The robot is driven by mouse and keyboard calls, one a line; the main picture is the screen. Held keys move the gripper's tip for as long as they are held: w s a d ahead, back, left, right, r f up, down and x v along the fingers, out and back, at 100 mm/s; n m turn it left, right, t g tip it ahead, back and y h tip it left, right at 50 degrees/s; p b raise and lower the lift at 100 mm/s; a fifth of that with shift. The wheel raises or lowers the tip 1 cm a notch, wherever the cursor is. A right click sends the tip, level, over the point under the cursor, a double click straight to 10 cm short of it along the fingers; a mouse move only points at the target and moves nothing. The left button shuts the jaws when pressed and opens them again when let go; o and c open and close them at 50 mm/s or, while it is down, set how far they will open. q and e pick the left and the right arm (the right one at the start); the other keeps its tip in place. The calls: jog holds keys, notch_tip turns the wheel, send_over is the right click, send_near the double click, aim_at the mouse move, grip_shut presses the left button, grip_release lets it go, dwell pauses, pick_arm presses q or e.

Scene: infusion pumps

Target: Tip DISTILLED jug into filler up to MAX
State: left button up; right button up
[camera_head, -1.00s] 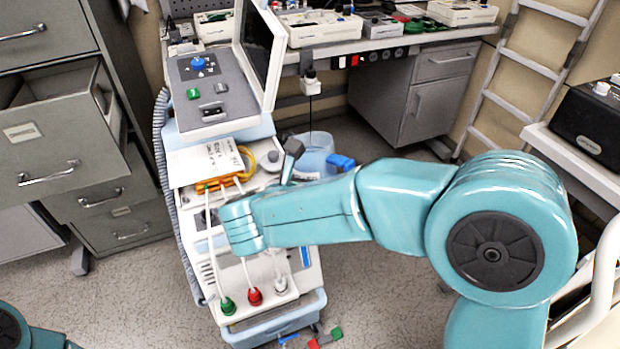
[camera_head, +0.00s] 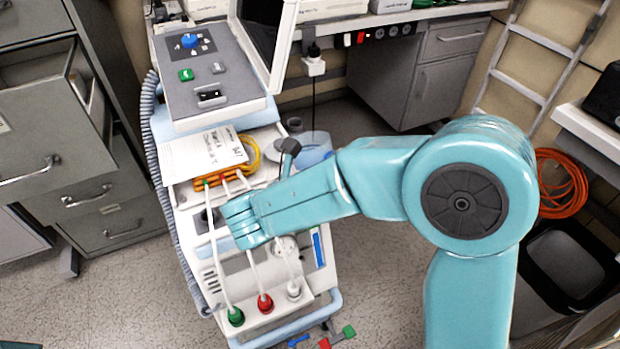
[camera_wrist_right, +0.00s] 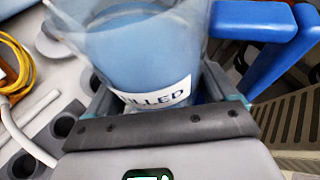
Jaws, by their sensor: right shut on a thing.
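The jug (camera_wrist_right: 135,50) is clear, holds blue liquid and has a blue handle (camera_wrist_right: 255,20). Its white label (camera_wrist_right: 160,96) shows only "ILLED" in the right wrist view. My right gripper (camera_wrist_right: 165,115) is shut on it. In the head view the jug (camera_head: 313,148) shows behind my right arm, beside the machine's right edge; it looks roughly upright, and its lower part is hidden. The machine (camera_head: 210,80) has a panel with a blue knob. No MAX mark is readable. My left gripper is out of view.
A paper sheet (camera_head: 202,152), an orange manifold with white tubes and a yellow coil (camera_head: 252,155) lie on the machine. Green, red and white plugs (camera_head: 265,303) are at its front. An open drawer (camera_head: 50,140) stands left. An orange hose (camera_head: 562,185) hangs right.

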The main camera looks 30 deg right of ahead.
jog(key=shift+s+d+f+g+b, duration=0.15)
jog(key=shift+d+f+g+b, duration=0.2)
jog(key=shift+f, duration=0.3)
jog(key=shift+d, duration=0.1)
jog(key=shift+s+f, duration=0.15)
jog(key=shift+s+f+n+g+p, duration=0.15)
jog(key=shift+f+n+g+p, duration=0.1)
jog(key=shift+f+n+p, duration=0.25)
jog(key=shift+s+d+f+n+g+h+p, duration=0.25)
jog(key=shift+f+g+h+p, duration=0.2)
jog(key=shift+p, duration=0.5)
jog(key=shift+s+f+n+g+p, duration=0.15)
jog(key=shift+n+g+p, duration=0.15)
jog(key=shift+p, duration=0.55)
jog(key=shift+s+n+g+p, duration=0.2)
jog(key=shift+n+p, duration=0.25)
jog(key=shift+p, duration=0.6)
dwell(0.4)
jog(key=shift+r+n+g+h+p, duration=0.55)
jog(key=shift+r+n+g+p, duration=0.6)
jog(key=shift+p, duration=1.6)
dwell(0.6)
